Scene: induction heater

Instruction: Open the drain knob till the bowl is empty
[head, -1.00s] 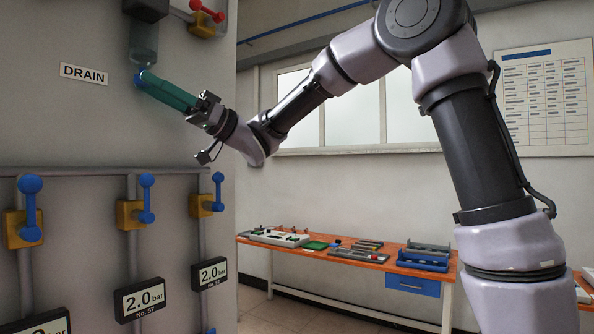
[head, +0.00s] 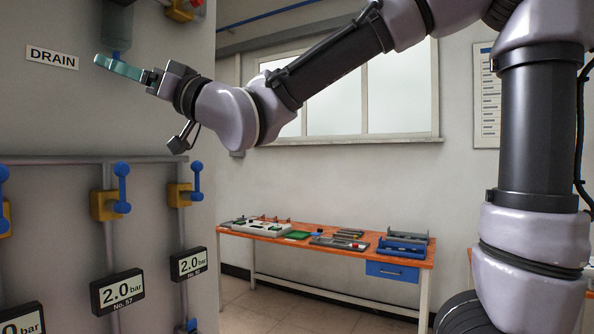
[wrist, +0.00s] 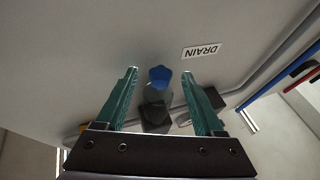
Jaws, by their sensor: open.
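The blue drain knob (wrist: 160,76) shows in the wrist view at the end of the clear grey bowl (wrist: 154,95). My gripper (wrist: 160,72) is open, with one teal finger on each side of the knob and a visible gap on both sides. In the head view the bowl (head: 118,28) hangs on the grey panel at upper left, and my gripper (head: 103,62) is at its lower end. The fingers hide the knob there. The "DRAIN" label (head: 52,58) is left of the fingers. I cannot tell the liquid level in the bowl.
Blue-handled valves (head: 122,185) on yellow bodies line the panel below, above "2.0 bar" displays (head: 118,291). A red-handled valve (head: 181,8) is above right. An orange workbench (head: 330,251) with parts stands against the back wall. The floor before it is clear.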

